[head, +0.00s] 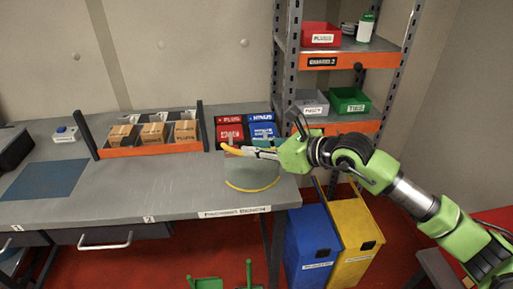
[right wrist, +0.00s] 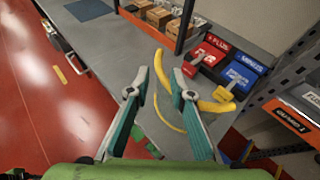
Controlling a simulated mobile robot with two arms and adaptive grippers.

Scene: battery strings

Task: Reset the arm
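My right gripper (head: 252,151) reaches in from the right over the grey workbench (head: 150,192), near its right end. A thinner yellow arc (head: 252,189) shows over the bench top below. I cannot tell if the piece touches a finger. My left gripper is not in view.
A red PLUS bin (head: 229,121) and blue MINUS bin (head: 263,118) stand behind the gripper. An orange-fronted rack (head: 150,151) holds brown boxes. A metal shelf (head: 357,60) stands at the right. Blue (head: 310,245) and yellow (head: 355,225) bins stand below. The bench's front middle is clear.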

